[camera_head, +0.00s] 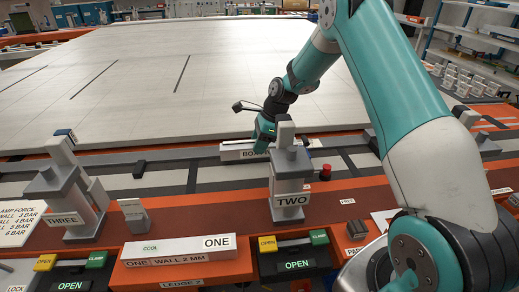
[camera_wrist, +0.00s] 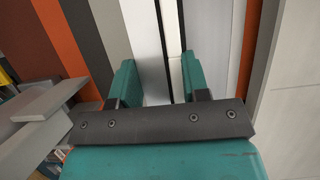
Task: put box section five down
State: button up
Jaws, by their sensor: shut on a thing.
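A pale box section (camera_head: 236,154) lies along the front edge of the large panel in the head view, behind the clamp tower TWO (camera_head: 289,185). Its label starts with "BO"; the rest is hidden, so I cannot read its number. My gripper (camera_head: 262,143) points down and is shut on it. In the wrist view a pale bar (camera_wrist: 148,55) runs between the two teal fingers of my gripper (camera_wrist: 160,82). I cannot tell whether the section touches the surface below.
The large pale panel (camera_head: 200,70) fills the back. Clamp tower THREE (camera_head: 70,195) stands at left, a red button (camera_head: 325,172) right of TWO. A block marked ONE (camera_head: 180,250) lies on the front ledge. OPEN boxes (camera_head: 295,263) line the front.

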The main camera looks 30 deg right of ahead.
jog(key=shift+f, duration=1.3)
jog(key=o, duration=1.1)
jog(key=shift+f, duration=0.15)
jog(key=v, duration=1.2)
